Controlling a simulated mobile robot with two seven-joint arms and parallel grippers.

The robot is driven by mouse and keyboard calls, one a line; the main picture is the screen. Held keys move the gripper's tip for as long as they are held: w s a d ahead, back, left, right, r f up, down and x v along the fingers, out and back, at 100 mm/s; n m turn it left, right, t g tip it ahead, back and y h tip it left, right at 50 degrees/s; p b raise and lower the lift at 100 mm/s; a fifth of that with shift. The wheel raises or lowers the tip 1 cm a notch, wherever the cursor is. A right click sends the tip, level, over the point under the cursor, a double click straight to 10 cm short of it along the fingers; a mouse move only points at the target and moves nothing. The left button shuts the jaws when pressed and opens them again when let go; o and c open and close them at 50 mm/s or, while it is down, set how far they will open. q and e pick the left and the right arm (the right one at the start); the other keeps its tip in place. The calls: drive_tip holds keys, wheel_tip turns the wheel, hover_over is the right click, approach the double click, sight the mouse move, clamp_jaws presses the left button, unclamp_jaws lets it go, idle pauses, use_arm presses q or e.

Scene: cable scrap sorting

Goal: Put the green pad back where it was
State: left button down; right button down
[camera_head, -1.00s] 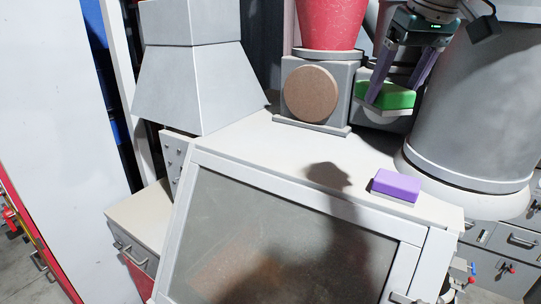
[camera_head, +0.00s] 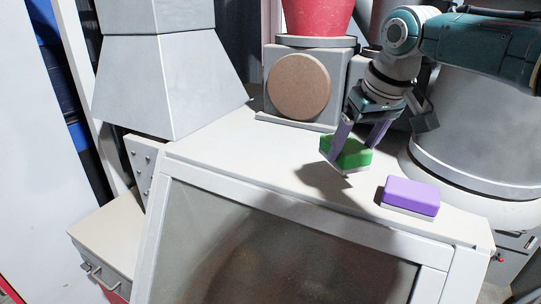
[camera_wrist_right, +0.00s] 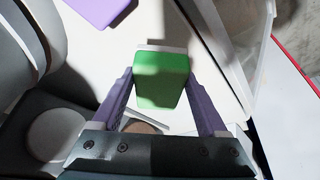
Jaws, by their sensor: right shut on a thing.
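The green pad (camera_head: 350,154) has a pale underside and is held between the purple fingers of my right gripper (camera_head: 352,150). It is a little above the white machine top, slightly tilted, with a shadow below and to its left. In the right wrist view the green pad (camera_wrist_right: 162,80) sits between the two fingertips (camera_wrist_right: 160,88). A purple pad (camera_head: 410,194) with a pale base lies on the white top, to the right of and nearer than the green pad. It also shows in the right wrist view (camera_wrist_right: 98,10). My left gripper is not in view.
The white machine top (camera_head: 240,150) has free room left of the purple pad. Its sloped glass front (camera_head: 250,240) drops toward me. A grey block with a round brown disc (camera_head: 300,88) stands behind, and a large grey cylinder (camera_head: 455,130) stands at the right.

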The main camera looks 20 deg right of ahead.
wheel_tip(320, 180, down, 6)
drive_tip(key=b, duration=0.4)
drive_tip(key=shift+b, duration=0.4)
drive_tip(key=shift+r, duration=0.25)
drive_tip(key=shift+f, duration=0.1)
drive_tip(key=shift+f, duration=0.15)
unclamp_jaws()
